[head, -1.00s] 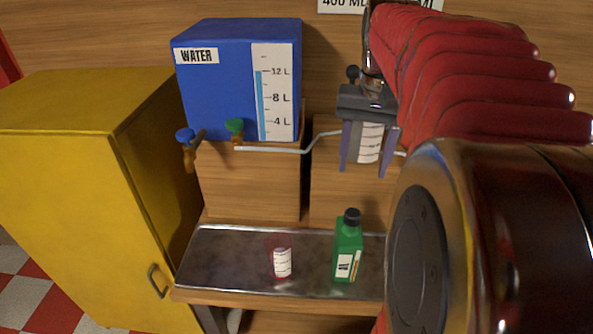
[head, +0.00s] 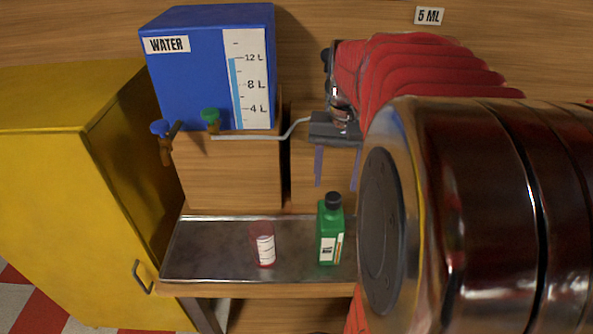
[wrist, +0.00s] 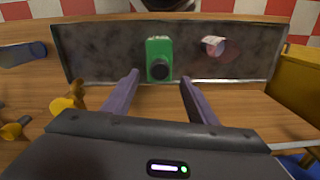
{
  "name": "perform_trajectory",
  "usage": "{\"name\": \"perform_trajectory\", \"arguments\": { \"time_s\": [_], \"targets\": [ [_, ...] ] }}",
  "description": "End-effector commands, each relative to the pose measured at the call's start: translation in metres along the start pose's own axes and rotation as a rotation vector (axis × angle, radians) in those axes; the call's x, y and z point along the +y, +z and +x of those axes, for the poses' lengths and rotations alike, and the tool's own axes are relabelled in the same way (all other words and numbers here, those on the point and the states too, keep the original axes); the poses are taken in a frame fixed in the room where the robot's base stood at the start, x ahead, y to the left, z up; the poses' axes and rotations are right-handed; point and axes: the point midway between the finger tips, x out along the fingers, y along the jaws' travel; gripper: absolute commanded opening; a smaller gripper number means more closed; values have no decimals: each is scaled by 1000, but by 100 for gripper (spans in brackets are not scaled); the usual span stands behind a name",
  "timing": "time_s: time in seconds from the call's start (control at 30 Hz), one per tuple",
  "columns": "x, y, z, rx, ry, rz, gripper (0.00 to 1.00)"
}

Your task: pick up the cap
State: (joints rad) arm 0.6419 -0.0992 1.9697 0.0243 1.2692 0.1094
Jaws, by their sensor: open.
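The black cap (head: 333,201) sits on top of an upright green bottle (head: 329,240) that stands on the metal tray (head: 205,270). In the wrist view the cap (wrist: 160,71) faces the camera, with the green bottle (wrist: 160,47) behind it. My gripper (head: 336,170) is above the cap in the head view, with its purple fingers apart and empty. In the wrist view the fingers of my gripper (wrist: 159,80) lie on either side of the cap's line, with the cap between the tips in the picture. I see no contact with the cap.
A reddish clear cup (head: 263,245) with a white label stands left of the bottle. A blue water tank (head: 200,75) with taps is behind, and a tube (head: 265,137) runs from it. A yellow cabinet (head: 60,190) stands left. Yellow parts (wrist: 68,103) show left in the wrist view.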

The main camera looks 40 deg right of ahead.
Motion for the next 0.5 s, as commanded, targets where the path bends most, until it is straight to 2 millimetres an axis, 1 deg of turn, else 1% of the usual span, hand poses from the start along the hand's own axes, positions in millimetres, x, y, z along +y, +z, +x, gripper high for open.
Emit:
{"name": "perform_trajectory", "arguments": {
  "time_s": [0.17, 0.27, 0.37, 0.5],
  "targets": [
    [0, 0, 0, 0, 0, 0, 52],
    [0, 0, 4, 0, 0, 0, 52],
    [1, 1, 13, -1, 0, 0, 52],
    [2, 2, 32, -2, 0, 0, 52]
  ]
}}
